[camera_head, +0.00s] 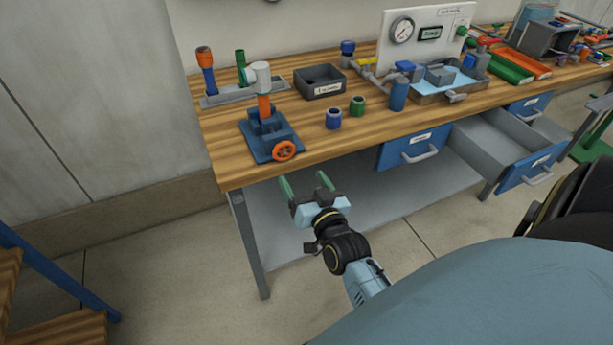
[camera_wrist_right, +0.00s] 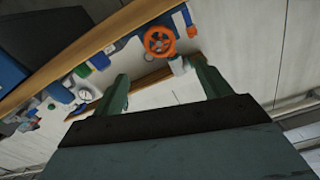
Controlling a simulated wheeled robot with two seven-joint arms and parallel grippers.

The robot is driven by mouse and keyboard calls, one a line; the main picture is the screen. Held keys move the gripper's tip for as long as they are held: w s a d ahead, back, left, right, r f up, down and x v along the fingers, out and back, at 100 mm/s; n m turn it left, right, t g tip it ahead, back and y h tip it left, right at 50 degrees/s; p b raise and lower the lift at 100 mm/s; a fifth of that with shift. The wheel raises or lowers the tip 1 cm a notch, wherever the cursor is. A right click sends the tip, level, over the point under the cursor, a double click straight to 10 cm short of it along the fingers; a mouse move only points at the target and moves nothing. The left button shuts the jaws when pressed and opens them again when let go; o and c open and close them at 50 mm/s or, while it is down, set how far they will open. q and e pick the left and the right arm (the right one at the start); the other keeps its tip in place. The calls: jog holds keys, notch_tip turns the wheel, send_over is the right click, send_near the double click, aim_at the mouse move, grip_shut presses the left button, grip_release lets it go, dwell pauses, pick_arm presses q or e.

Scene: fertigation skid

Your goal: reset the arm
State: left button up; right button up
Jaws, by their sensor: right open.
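My right gripper (camera_head: 304,181) is in front of the bench's near left edge, below the level of its top. Its two green fingers are spread apart, with nothing between them. In the right wrist view the open fingers (camera_wrist_right: 157,70) point toward the bench edge, with an orange handwheel (camera_wrist_right: 160,40) beyond them. My right arm reaches in from the lower right of the head view. My left gripper is not in view.
The wooden bench (camera_head: 225,150) carries a blue press (camera_head: 262,138), a black bin (camera_head: 320,82), small blue and green cups and a gauge panel (camera_head: 398,55). An open drawer (camera_head: 495,140) juts out at the right.

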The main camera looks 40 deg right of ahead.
jog(key=shift+s+a, duration=0.15)
jog(key=shift+s, duration=0.3)
jog(key=s+a+f+n+g+y, duration=0.1)
jog(key=s+a+f+g+y, duration=0.2)
jog(key=f, duration=0.7)
jog(key=s+a+f+n+g, duration=0.2)
jog(key=s+a+f, duration=0.15)
jog(key=f, duration=0.55)
jog(key=s+a+f+n+g+y, duration=0.1)
jog(key=s+a+f+g+y, duration=0.2)
jog(key=f, duration=0.7)
jog(key=s+d+f+n+g, duration=0.1)
jog(key=s+f+g, duration=0.3)
jog(key=s, duration=1.1)
jog(key=s+d+f+n+g+h, duration=0.1)
jog(key=s+f+g, duration=0.3)
jog(key=s+f, duration=0.7)
jog(key=s+d+n, duration=0.1)
jog(key=s, duration=0.3)
jog(key=shift+d+f+n+h, duration=0.2)
jog(key=shift+n+h, duration=0.1)
jog(key=shift+n, duration=0.1)
